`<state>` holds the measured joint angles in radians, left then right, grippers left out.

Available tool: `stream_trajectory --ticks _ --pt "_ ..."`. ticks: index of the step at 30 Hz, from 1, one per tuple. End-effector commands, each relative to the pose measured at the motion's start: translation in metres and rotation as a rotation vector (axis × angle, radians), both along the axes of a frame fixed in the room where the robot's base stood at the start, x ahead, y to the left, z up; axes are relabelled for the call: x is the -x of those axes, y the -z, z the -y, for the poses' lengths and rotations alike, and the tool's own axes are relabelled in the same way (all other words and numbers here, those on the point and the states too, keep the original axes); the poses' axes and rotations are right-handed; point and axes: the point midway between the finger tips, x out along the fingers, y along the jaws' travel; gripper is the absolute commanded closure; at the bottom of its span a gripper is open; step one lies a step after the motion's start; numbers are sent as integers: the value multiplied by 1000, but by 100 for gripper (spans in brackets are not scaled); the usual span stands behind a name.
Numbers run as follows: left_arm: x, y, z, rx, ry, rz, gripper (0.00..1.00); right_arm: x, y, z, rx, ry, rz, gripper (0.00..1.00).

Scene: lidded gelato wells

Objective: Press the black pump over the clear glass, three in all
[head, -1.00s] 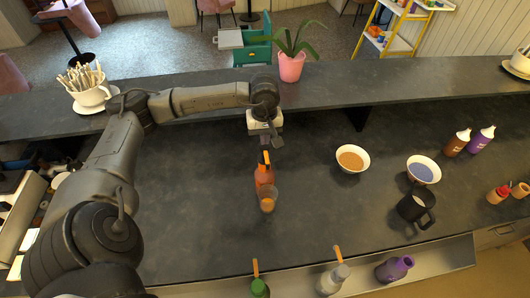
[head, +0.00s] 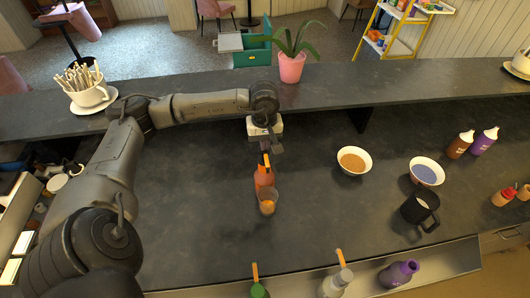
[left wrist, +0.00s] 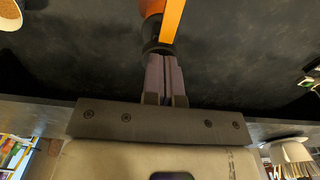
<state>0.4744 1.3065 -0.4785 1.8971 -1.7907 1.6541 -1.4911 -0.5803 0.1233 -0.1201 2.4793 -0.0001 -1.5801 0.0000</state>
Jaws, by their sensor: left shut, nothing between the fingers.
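An orange bottle (head: 264,178) stands on the dark counter in the middle of the head view, with an orange spout on top. In the left wrist view the orange spout (left wrist: 171,20) and a black pump collar (left wrist: 157,46) show just beyond the fingers. A clear glass (head: 268,203) with some orange in its lower part stands right in front of the bottle, below the spout. My left gripper (head: 265,150) is shut and empty, pointing down at the pump top; its fingertips (left wrist: 163,58) look to be at the black part, but contact is unclear. My right gripper is out of view.
Bowls with brown (head: 353,160) and bluish (head: 425,171) contents and a black mug (head: 420,207) stand to the right. The counter left of the glass is clear.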

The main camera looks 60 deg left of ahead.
Motion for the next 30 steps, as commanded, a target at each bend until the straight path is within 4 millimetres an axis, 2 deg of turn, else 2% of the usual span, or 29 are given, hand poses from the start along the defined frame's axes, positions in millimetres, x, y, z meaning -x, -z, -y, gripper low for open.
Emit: stream_trajectory --ticks 30 --pt "0 -26 0 1 0 -1 100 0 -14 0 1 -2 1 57"
